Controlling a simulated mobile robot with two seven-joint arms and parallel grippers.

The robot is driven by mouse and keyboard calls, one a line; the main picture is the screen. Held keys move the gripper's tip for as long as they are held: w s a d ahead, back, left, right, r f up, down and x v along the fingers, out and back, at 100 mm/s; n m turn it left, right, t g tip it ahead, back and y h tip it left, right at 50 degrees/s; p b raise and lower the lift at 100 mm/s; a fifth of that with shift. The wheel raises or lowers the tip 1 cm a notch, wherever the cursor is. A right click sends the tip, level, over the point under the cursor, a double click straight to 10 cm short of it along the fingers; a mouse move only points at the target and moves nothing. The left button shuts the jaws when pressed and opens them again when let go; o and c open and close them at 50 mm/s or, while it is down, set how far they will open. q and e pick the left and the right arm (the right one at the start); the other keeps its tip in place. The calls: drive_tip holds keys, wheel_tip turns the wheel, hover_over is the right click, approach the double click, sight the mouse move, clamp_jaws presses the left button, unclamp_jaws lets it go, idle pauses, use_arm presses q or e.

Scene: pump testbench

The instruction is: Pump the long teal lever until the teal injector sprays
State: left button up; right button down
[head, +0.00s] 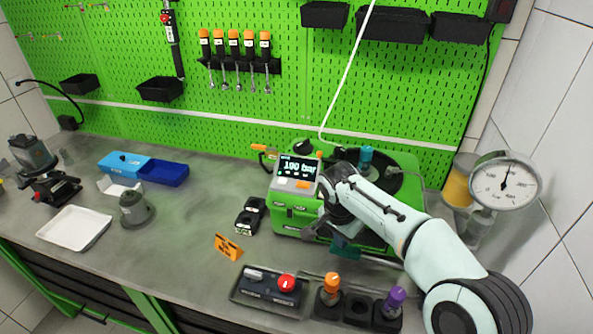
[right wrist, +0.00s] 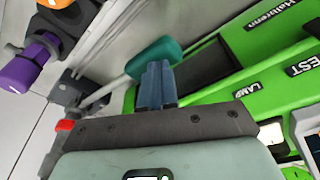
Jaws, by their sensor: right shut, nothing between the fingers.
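The long lever's teal grip (head: 345,249) shows below my right wrist at the front of the green test bench. In the right wrist view the teal grip (right wrist: 155,62) sits on a pale rod, just beyond my right gripper's fingertips (right wrist: 156,70). The right gripper is shut with nothing between its fingers. I cannot tell whether its tips touch the grip. In the head view my arm partly hides the gripper (head: 318,229) and the lever. The teal injector (head: 366,159) stands upright on the bench top; no spray shows. My left gripper is out of view.
The bench display (head: 297,169) appears to read 100 bar. Orange (head: 330,283) and purple (head: 397,297) injectors stand in a rack at the front. A control box with a red button (head: 286,283) is beside them. A pressure gauge (head: 505,182) is at the right.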

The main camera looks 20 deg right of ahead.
drive_tip(key=shift+d+r+p, duration=0.2)
drive_tip(key=shift+r+p, duration=0.6)
drive_tip(key=shift+r, duration=1.1)
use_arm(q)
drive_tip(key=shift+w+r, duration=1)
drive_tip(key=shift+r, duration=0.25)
use_arm(e)
drive_tip(key=shift+f, duration=0.1)
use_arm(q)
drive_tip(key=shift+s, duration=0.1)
use_arm(e)
drive_tip(key=shift+s, duration=0.1)
drive_tip(key=shift+a+f+b, duration=0.2)
drive_tip(key=shift+f+b, duration=0.5)
drive_tip(key=shift+f, duration=0.75)
drive_tip(key=shift+d+r+p, duration=0.15)
drive_tip(key=shift+r+p, duration=0.6)
drive_tip(key=shift+r, duration=0.85)
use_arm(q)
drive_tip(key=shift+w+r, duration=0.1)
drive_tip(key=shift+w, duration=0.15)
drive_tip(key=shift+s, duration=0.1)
